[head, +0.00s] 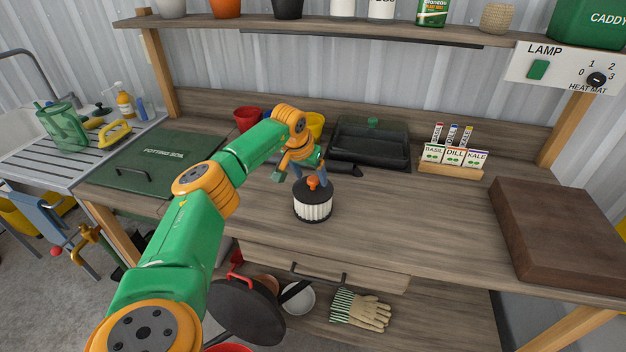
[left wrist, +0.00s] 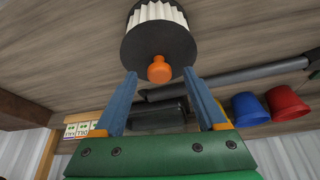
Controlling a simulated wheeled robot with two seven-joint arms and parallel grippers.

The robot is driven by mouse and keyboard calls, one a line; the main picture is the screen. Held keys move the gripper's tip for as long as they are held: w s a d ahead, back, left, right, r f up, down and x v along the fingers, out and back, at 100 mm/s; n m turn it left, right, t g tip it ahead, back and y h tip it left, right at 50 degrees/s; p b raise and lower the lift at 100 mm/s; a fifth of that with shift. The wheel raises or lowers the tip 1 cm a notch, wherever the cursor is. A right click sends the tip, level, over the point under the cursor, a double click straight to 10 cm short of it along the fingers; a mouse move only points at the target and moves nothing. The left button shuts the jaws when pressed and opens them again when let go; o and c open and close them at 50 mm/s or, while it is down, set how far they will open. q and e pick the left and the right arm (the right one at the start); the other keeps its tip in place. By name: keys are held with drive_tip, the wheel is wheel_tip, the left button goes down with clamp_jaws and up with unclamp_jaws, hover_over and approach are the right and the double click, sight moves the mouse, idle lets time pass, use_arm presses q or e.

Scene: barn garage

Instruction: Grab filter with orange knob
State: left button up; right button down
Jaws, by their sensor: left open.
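The filter (head: 313,204) is a short white pleated cylinder with black end caps and an orange knob (head: 314,182) on top. It stands upright on the wooden workbench, near the middle. My left gripper (head: 311,176) is just above and behind it, fingers pointing down toward the knob. In the left wrist view the two blue fingers (left wrist: 160,88) are open, with the orange knob (left wrist: 160,70) near the gap between their tips and the filter's black cap (left wrist: 158,42) beyond. The fingers do not appear to grip the knob. My right gripper is not in view.
Behind stand a black lidded tray (head: 370,145), a red pot (head: 248,118) and a yellow pot (head: 315,122). A seed packet rack (head: 452,171) and a brown wooden block (head: 560,236) are to the right.

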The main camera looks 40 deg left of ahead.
use_arm(q)
drive_tip(key=shift+x, duration=0.9)
drive_tip(key=shift+r, duration=0.15)
drive_tip(key=c, duration=1)
clamp_jaws()
drive_tip(key=shift+w, duration=0.1)
